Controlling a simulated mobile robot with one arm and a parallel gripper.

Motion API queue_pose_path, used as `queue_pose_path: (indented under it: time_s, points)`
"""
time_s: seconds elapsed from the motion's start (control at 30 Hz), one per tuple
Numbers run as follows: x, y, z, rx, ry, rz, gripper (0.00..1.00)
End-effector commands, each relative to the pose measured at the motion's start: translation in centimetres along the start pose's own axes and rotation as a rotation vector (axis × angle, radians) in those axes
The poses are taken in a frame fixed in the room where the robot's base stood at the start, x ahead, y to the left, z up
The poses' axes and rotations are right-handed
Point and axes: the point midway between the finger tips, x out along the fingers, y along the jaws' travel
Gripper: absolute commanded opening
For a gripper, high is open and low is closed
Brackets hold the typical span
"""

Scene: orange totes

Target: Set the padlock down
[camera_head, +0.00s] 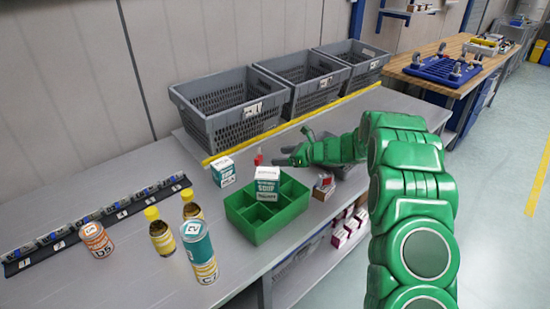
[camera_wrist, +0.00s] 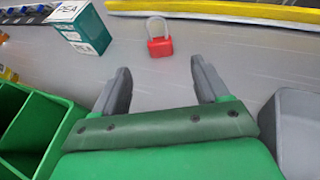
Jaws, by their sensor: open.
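A red padlock (camera_wrist: 159,46) with a pale shackle lies on the grey bench top in the wrist view, beyond my fingertips and roughly between their lines. In the head view the red padlock (camera_head: 258,159) is small, just behind the green divided box. My gripper (camera_wrist: 158,72) is open, with nothing between its two grey fingers. In the head view my gripper (camera_head: 283,156) points left, low over the bench, with its fingers near the padlock.
A green divided box (camera_head: 245,226) holds a white-and-green carton (camera_head: 267,183). Another carton (camera_head: 222,172) stands behind it; bottles and cans stand left. Grey crates (camera_head: 229,105) line the back behind a yellow strip (camera_head: 215,157). Bare bench surrounds the padlock.

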Motion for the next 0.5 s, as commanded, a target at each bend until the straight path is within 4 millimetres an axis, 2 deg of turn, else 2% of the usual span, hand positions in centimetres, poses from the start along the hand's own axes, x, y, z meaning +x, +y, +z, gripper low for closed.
queue_pose_path:
  time_s: [0.13,0.5]
  points:
    - [-1.0,0.0,0.0,0.001,0.000,0.000,0.74]
    - [-1.6,-0.5,0.5,0.026,0.003,-0.027,0.74]
